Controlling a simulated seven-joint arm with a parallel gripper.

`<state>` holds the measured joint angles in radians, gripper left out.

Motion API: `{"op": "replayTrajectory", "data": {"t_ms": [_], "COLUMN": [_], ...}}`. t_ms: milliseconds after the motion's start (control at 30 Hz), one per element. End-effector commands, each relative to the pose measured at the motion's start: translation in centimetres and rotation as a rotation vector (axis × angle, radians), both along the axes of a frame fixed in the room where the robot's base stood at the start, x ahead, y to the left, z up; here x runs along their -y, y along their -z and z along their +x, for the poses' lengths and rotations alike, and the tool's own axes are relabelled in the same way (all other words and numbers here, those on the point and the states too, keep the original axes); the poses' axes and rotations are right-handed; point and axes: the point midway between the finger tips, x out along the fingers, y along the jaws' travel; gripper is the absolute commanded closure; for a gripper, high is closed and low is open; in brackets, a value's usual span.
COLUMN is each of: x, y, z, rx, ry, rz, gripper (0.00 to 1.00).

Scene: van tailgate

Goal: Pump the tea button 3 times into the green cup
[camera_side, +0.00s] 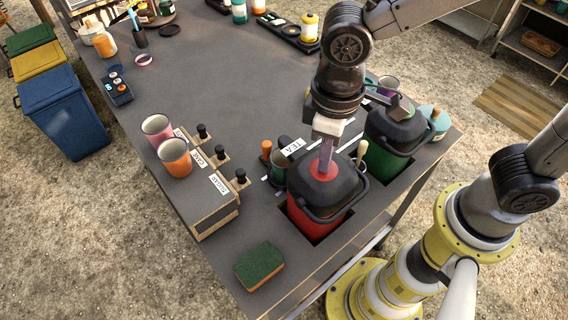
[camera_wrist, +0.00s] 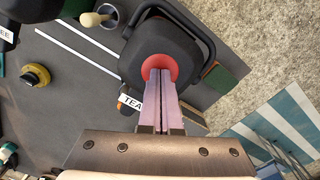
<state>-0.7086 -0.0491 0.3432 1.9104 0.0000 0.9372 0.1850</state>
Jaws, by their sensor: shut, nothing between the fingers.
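The tea dispenser is a red pot (camera_side: 308,219) with a black lid, standing in a cutout at the table's near edge. Its round red button (camera_side: 323,168) is on top of the lid and also shows in the wrist view (camera_wrist: 160,63). A TEA label (camera_side: 294,147) is beside it. My gripper (camera_side: 324,170) points down with its fingers together and empty, its tips at the button; I cannot tell how far the button is pressed. In the wrist view, my gripper (camera_wrist: 160,72) overlaps the button's middle. A dark greenish cup (camera_side: 279,164) stands left of the pot, partly hidden.
A green pot (camera_side: 384,162) with a black lid stands close on the right. A wooden rack (camera_side: 217,215) with black knobs, pink cup (camera_side: 157,128) and orange cup (camera_side: 174,158) are left. A green sponge (camera_side: 259,266) lies in front. The table's middle is clear.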

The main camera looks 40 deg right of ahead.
Motion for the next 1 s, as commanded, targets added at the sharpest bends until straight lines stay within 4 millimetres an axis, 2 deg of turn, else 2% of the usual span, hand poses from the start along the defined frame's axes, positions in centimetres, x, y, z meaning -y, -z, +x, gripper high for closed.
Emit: {"op": "replayTrajectory", "data": {"t_ms": [533,1000], "x": [0.0,0.0], "y": [-2.8,-3.1], "z": [0.0,0.0], "rx": [0.001,0.0], "ry": [0.0,0.0], "rz": [0.0,0.0], "gripper": [1.0,1.0]}}
